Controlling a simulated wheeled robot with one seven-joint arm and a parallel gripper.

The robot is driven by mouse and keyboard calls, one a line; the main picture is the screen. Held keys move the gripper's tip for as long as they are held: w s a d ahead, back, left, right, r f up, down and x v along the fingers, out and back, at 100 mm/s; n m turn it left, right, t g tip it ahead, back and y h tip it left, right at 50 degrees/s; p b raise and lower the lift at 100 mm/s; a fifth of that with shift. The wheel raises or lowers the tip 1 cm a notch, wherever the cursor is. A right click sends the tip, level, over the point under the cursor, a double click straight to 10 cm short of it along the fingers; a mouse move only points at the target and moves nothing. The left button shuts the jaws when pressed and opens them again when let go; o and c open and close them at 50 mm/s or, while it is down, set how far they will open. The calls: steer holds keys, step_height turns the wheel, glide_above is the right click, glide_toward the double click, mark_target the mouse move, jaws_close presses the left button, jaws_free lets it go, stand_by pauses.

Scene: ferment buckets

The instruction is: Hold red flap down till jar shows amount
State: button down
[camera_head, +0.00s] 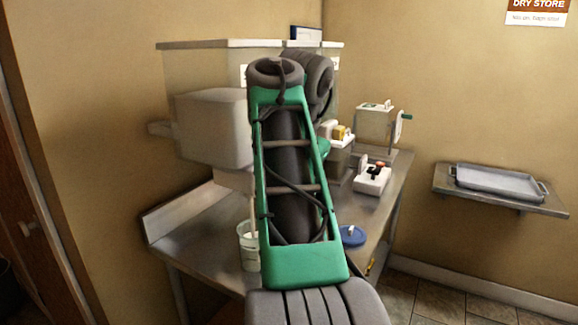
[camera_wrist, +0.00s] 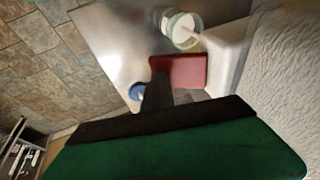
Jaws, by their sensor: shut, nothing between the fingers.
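The red flap (camera_wrist: 183,72) shows in the wrist view at the foot of the pale dispenser (camera_wrist: 228,35). The dispenser (camera_head: 212,125) stands at the left of the bench in the head view, where I cannot see the flap. My gripper (camera_wrist: 158,66) is shut and empty, its dark tips overlapping the flap's left side; I cannot tell how hard they press. The jar (camera_wrist: 181,31) stands beyond the flap, with whitish contents and a pale streak at its mouth. In the head view the jar (camera_head: 247,252) is partly behind my arm; its fill level is unclear.
A blue lid (camera_head: 352,236) lies on the steel bench (camera_head: 196,226). A small white device with a red knob (camera_head: 373,179) and a cranked machine (camera_head: 376,127) stand farther back. A tray (camera_head: 497,180) rests on the right wall shelf. The floor at right is clear.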

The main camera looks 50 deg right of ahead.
steer(key=shift+f, duration=0.3)
steer(key=s+a+r+p, duration=0.1)
steer(key=s+r+p, duration=0.6)
steer(key=r, duration=0.5)
steer(key=shift+s+r, duration=0.15)
steer(key=shift+s, duration=0.05)
stand_by(1.1)
steer(key=w+a+f+n+p, duration=0.1)
steer(key=w+a+f+n, duration=0.35)
steer(key=a+f, duration=0.3)
steer(key=w+a+f+n+p, duration=0.1)
steer(key=w+a+f+n, duration=0.35)
steer(key=a+f, duration=0.35)
steer(key=s+a+f+n+y, duration=0.1)
steer(key=s+a+f+n, duration=0.1)
steer(key=a+f, duration=0.5)
steer(key=s+a+f+n+y+p, duration=0.1)
steer(key=s+a+f+n, duration=0.1)
steer(key=a+f+n, duration=0.2)
step_height(320, 180, down, 4)
steer(key=a, duration=0.2)
steer(key=shift+a+y, duration=0.3)
steer(key=shift+a, duration=0.05)
